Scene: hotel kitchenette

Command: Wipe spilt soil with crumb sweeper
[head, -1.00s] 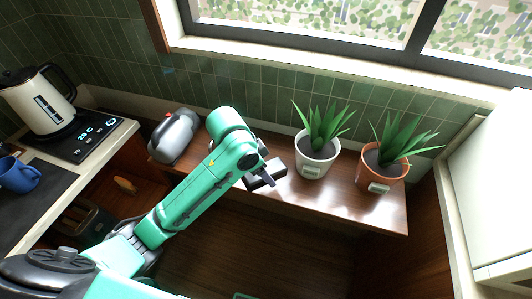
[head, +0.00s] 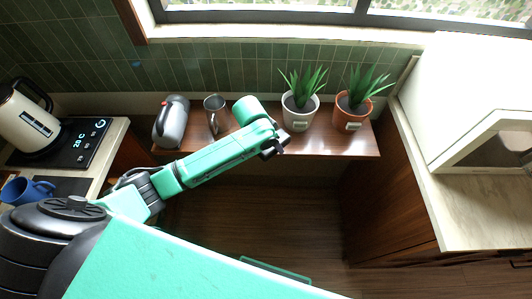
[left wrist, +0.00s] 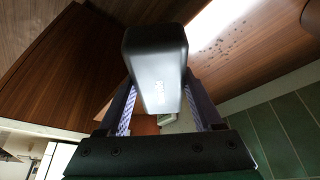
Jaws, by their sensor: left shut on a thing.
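My left gripper (head: 272,147) is in front of the wooden shelf (head: 335,143), below the white pot. In the left wrist view, the gripper (left wrist: 160,98) is shut on the dark, block-shaped crumb sweeper (left wrist: 155,55), with one finger on each side. The spilt soil (left wrist: 230,40) shows there as small dark specks on the wooden surface, beyond and right of the sweeper, apart from it. I cannot make out the soil in the head view. My right gripper is not in view.
A kettle (head: 28,122) and blue mug (head: 27,190) are at left. A microwave (head: 470,100) is at right.

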